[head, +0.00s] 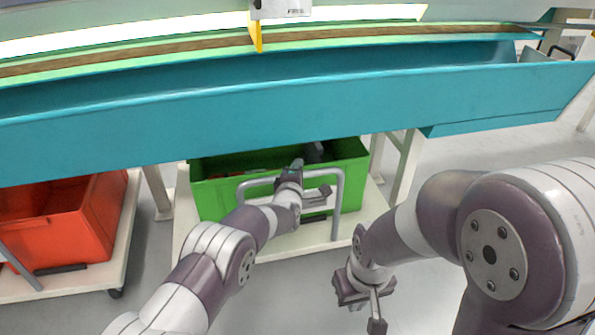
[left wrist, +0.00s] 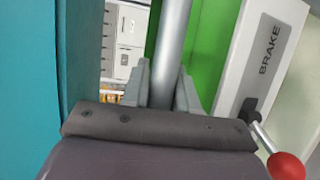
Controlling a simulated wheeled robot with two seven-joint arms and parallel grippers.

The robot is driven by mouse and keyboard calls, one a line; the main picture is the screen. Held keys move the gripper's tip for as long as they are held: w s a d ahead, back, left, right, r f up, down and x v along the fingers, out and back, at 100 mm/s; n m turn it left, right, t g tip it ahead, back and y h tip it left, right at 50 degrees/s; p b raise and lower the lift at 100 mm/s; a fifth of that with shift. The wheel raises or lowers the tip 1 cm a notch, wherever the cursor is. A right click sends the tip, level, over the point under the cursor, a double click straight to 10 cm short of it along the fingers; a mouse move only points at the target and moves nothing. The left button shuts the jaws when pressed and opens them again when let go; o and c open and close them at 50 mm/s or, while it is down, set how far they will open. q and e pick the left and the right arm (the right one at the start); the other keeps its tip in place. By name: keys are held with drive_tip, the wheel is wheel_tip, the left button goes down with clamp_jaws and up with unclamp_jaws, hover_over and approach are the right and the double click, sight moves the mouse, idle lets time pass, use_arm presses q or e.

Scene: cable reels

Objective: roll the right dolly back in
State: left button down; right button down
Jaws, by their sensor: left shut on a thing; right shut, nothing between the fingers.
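The right dolly (head: 186,230) is a low white platform under the teal bench, with a green crate (head: 352,172) on it. Its grey tube handle (head: 339,195) stands at the front. My left gripper (head: 292,172) is shut on the handle's top bar; the left wrist view shows the grey tube (left wrist: 173,45) between the fingers (left wrist: 162,90). Beside it in that view are a white panel marked BRAKE (left wrist: 268,45) and a lever with a red knob (left wrist: 286,166). My right gripper (head: 373,308) is shut and empty, pointing down over the floor right of the dolly.
Another dolly (head: 75,285) with a red crate (head: 85,225) stands at the left. The teal bench (head: 280,108) spans above both dollies. White bench legs (head: 157,190) stand left of the green crate's dolly and others (head: 403,165) to its right. Grey floor is open in front.

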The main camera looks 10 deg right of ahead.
use_arm(q)
drive_tip(key=shift+w+a+r, duration=0.1)
drive_tip(key=shift+w+r, duration=0.05)
drive_tip(key=shift+r, duration=0.05)
drive_tip(key=c, duration=1)
unclamp_jaws()
drive_tip(key=shift+c, duration=0.2)
drive_tip(key=shift+o, duration=0.3)
drive_tip(key=shift+w+f, duration=0.1)
drive_tip(key=shift+f, duration=0.05)
drive_tip(key=p+v, duration=0.7)
drive_tip(key=v, duration=0.5)
drive_tip(key=shift+s, duration=0.35)
